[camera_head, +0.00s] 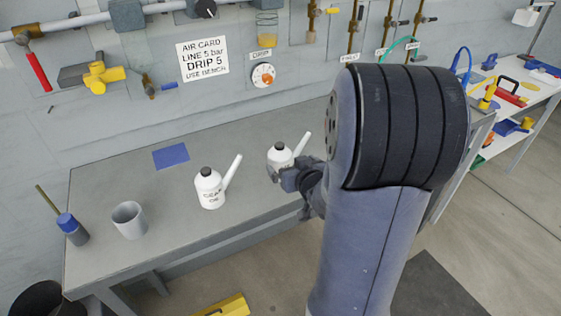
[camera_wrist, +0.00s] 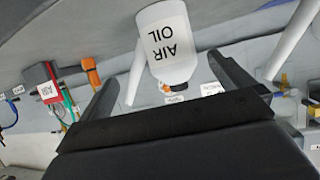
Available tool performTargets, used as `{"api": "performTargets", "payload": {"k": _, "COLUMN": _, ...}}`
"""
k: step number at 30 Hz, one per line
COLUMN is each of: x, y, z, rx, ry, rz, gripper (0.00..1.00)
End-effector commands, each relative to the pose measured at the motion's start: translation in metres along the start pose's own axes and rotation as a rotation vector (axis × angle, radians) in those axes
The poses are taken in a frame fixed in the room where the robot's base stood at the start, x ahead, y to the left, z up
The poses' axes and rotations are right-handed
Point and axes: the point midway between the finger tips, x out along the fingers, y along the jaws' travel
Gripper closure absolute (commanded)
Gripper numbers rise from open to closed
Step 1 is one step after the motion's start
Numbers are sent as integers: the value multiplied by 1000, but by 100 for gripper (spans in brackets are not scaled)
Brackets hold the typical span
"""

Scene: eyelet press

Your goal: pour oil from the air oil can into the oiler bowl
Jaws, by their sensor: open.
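The air oil can (camera_head: 281,156) is a white can with a dark cap and a long slanted spout, upright on the grey bench. In the wrist view the can (camera_wrist: 172,50) appears upside down, labelled AIR OIL, between my two finger outlines. My gripper (camera_head: 282,178) is open at the near side of this can, partly covering its lower body. I cannot tell whether the fingers touch it. A second similar white can (camera_head: 210,189), apparently labelled gear oil, stands to its left. A clear, yellowish vessel (camera_head: 267,25) on the wall above the dial seems to be the oiler bowl.
A grey cup (camera_head: 129,220) and a blue-topped container (camera_head: 72,229) stand at the bench's left end. A blue cloth (camera_head: 171,156) lies near the wall. A wall card (camera_head: 202,59) reads DRIP 5, left of an orange-centred dial (camera_head: 264,75). Bench space between cup and cans is clear.

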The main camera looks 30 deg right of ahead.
Motion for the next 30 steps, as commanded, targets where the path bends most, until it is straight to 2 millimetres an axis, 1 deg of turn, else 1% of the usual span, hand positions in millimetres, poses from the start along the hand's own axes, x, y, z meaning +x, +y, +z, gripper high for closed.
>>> {"api": "performTargets", "payload": {"k": 5, "x": 10, "y": 0, "z": 1, "rx": 1, "ry": -2, "rz": 0, "gripper": 0}}
{"api": "performTargets", "payload": {"k": 12, "x": 40, "y": -1, "z": 2, "rx": 1, "ry": -2, "rz": 0, "gripper": 0}}
{"api": "performTargets", "payload": {"k": 15, "x": 49, "y": -1, "z": 2, "rx": 0, "ry": -1, "rz": -1, "gripper": 0}}
{"api": "performTargets", "payload": {"k": 19, "x": 54, "y": -1, "z": 2, "rx": 0, "ry": 0, "rz": 0, "gripper": 0}}
{"api": "performTargets", "payload": {"k": 25, "x": 54, "y": 0, "z": 2, "rx": 0, "ry": 0, "rz": 1, "gripper": 0}}
{"api": "performTargets", "payload": {"k": 30, "x": 54, "y": 0, "z": 2, "rx": 0, "ry": 0, "rz": 1, "gripper": 13}}
